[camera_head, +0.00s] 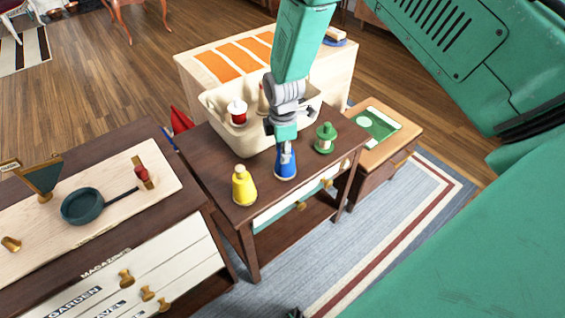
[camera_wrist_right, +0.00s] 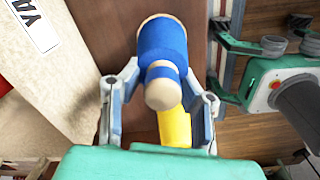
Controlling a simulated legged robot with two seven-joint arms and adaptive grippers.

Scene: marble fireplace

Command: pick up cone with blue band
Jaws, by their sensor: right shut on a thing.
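The cone with the blue band (camera_head: 286,169) stands on the dark wooden side table, between the yellow cone and the green one. In the right wrist view the blue-banded cone (camera_wrist_right: 162,45) has a pale wooden knob pointing toward the camera. My right gripper (camera_head: 285,147) reaches down from above and is shut on the cone's upper part; its fingers (camera_wrist_right: 160,100) show on both sides of the knob. The fingers partly hide the cone's top in the head view. My left gripper is not in view.
A yellow cone (camera_head: 243,187) stands close left and a green one (camera_head: 325,139) to the right. A cream bin (camera_head: 222,116) behind holds a red-banded cone (camera_head: 239,113). The dark table (camera_head: 213,170) has a free front-left edge. A pan (camera_head: 83,206) lies on the left cabinet.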

